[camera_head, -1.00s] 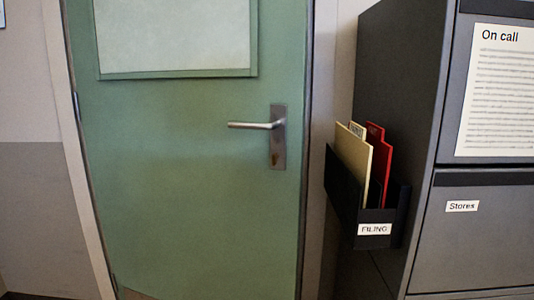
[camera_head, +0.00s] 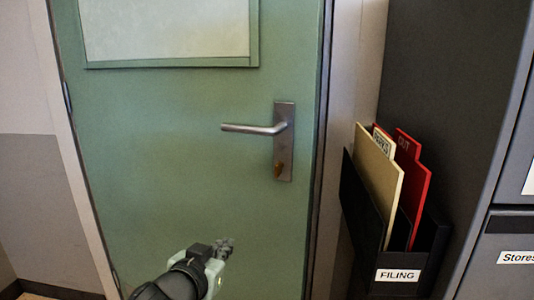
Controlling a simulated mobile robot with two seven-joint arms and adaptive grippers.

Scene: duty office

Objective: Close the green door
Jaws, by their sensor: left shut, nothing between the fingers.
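The green door (camera_head: 170,180) fills the left and middle of the head view, with a pale window panel (camera_head: 165,28) in its upper part. It sits in or very near its frame; I cannot tell whether it is latched. Its silver lever handle (camera_head: 255,129) points left from a metal plate on the door's right side. My left gripper (camera_head: 226,246) is shut and empty, in front of the lower part of the door, below and left of the handle. I cannot tell whether it touches the door. My right gripper is not in view.
A black filing holder (camera_head: 398,288) with cream and red folders (camera_head: 380,175) is fixed to the side of a dark grey cabinet (camera_head: 440,90), right of the door frame. A grey and white wall (camera_head: 25,170) stands at the left.

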